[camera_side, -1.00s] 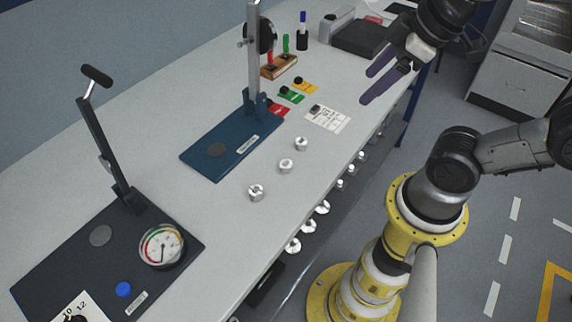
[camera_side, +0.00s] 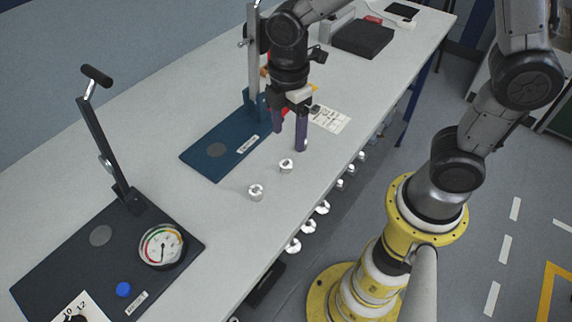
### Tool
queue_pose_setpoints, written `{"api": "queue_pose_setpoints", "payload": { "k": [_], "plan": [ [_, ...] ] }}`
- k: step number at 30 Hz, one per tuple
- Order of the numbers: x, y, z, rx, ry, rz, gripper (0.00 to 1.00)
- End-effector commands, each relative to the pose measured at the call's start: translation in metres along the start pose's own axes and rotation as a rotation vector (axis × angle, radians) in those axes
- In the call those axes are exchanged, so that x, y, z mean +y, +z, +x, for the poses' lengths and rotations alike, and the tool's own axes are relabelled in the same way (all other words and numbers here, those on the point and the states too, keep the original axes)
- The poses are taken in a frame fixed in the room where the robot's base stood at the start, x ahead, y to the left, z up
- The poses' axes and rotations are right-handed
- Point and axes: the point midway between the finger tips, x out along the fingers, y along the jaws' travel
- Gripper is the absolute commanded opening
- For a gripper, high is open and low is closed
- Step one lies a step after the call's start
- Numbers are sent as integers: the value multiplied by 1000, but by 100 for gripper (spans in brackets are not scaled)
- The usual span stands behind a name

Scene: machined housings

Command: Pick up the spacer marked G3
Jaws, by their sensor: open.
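Small silvery metal spacers stand on the light grey bench. One spacer (camera_side: 256,192) is nearest the camera and another spacer (camera_side: 286,166) is a little farther back. A third, farther back again, is almost wholly hidden behind a finger of my gripper. No marking can be read, so I cannot tell which is G3. My gripper (camera_side: 290,139) points down with its two purple fingers apart, over the place of the farthest spacer. Whether that spacer lies between the fingers cannot be told.
A blue base plate (camera_side: 205,168) with an upright post stands left of the spacers. A dark plate (camera_side: 60,262) with a dial gauge (camera_side: 161,246) is at front left. A printed card (camera_side: 331,119) lies behind the gripper. The bench's front edge is close on the right.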

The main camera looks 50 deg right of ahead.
Motion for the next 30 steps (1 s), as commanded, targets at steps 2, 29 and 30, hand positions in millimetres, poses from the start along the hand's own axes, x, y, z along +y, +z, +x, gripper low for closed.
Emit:
{"api": "queue_pose_setpoints", "payload": {
  "k": [2,29,30],
  "plan": [
    [-1,1,16,-3,-5,1,72],
    [8,2,94,0,1,2,72],
    [8,2,94,0,1,2,72]
  ]
}}
